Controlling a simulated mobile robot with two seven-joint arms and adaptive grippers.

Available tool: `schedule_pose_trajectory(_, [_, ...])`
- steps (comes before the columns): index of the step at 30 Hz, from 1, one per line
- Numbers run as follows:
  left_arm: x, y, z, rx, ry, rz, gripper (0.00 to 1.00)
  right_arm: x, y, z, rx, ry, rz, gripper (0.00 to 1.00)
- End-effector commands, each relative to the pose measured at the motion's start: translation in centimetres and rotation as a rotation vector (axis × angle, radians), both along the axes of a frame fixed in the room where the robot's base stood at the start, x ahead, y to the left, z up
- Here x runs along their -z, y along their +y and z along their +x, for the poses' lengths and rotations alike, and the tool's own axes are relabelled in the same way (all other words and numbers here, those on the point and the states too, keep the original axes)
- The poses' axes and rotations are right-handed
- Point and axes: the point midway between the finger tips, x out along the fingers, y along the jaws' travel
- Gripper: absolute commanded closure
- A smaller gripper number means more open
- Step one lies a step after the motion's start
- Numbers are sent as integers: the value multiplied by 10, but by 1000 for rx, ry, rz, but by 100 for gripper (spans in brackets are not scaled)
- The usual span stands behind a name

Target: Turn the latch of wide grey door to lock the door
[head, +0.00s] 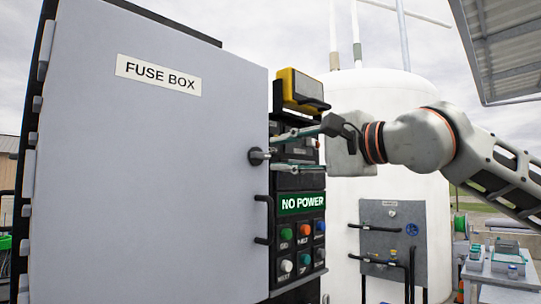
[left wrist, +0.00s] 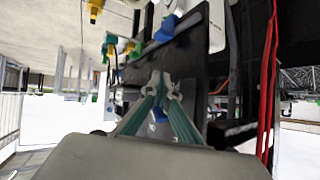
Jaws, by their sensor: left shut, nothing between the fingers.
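The wide grey door (head: 150,150), labelled FUSE BOX, fills the left of the head view and looks closed or nearly closed; I cannot tell which. Its dark latch (head: 258,156) sits near the right edge, above a black pull handle (head: 263,220). My right gripper (head: 274,152) comes in from the right. Its two fingers are spread, one above and one below the latch's level, with the tips close to the latch. Contact cannot be made out. My left gripper (left wrist: 161,82) shows only in the left wrist view, its fingers together and empty.
Beside the door is a control panel with a NO POWER sign (head: 301,203) and several coloured buttons. A yellow-black box (head: 299,90) sits above it. A white tank (head: 390,190) stands behind my right arm. Red cables (left wrist: 267,90) hang right of my left gripper.

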Motion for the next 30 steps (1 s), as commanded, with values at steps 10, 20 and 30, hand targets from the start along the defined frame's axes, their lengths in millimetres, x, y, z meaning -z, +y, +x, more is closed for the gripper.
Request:
schedule_pose_trajectory(10, [0, 0, 0, 0, -1, -1, 100, 0, -43, -43, 0, 0, 0, 73])
schedule_pose_trajectory(20, [0, 0, 0, 0, -1, -1, 100, 0, -51, -52, 0, 1, -1, 73])
schedule_pose_trajectory(30, [0, 0, 1, 0, -1, -1, 100, 0, -51, -51, 0, 0, 0, 73])
